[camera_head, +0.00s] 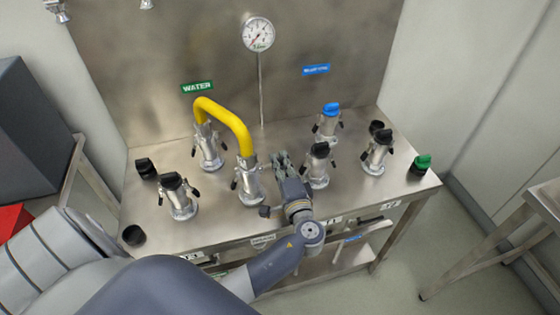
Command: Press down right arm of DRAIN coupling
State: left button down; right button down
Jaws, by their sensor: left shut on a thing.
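My left gripper (281,161) reaches in from the lower left over the steel bench. Its fingers are closed in the gap between the coupling (249,186) under the front end of the yellow hose and the black-capped coupling (318,168) to its right. A small lever arm seems to be between the fingers, at the right side of the yellow hose's front coupling, but the fingers mostly hide it. That coupling's left arm shows as a black-tipped lever. No DRAIN label is readable; a small white label (263,240) on the bench front is too blurred. My right gripper is out of view.
The yellow hose (228,118) arches to a rear coupling (208,150) below the WATER sign (197,87). Other upright couplings stand close by: blue-capped (327,125), right black-capped (376,157), left black-capped (180,200). Loose caps lie on the bench (215,213). A gauge (258,34) hangs behind.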

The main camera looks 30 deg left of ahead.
pick_arm(q)
jog(key=f+m, duration=0.2)
jog(key=m, duration=0.1)
jog(key=shift+s+m, duration=0.1)
jog(key=shift+m, duration=0.2)
jog(key=m, duration=0.1)
jog(key=f+m+p, duration=0.1)
jog(key=shift+s+a+m, duration=0.15)
jog(key=shift+s+m, duration=0.05)
jog(key=shift+m, duration=0.2)
jog(key=m, duration=0.1)
jog(key=f+m+p, duration=0.1)
jog(key=s+m, duration=0.1)
jog(key=m, duration=0.1)
jog(key=shift+a+f+p, duration=0.3)
jog(key=shift+a+f, duration=0.05)
jog(key=shift+a, duration=0.05)
jog(key=shift+s+a+f+m+p, duration=0.15)
jog(key=shift+s+f+m+p, duration=0.1)
jog(key=shift+m, duration=0.35)
jog(key=shift+s+a+f+m+p, duration=0.15)
jog(key=shift+f+m+p, duration=0.1)
jog(key=shift+m, duration=0.35)
jog(key=c, duration=1.7)
grip_release()
jog(key=shift+r, duration=0.1)
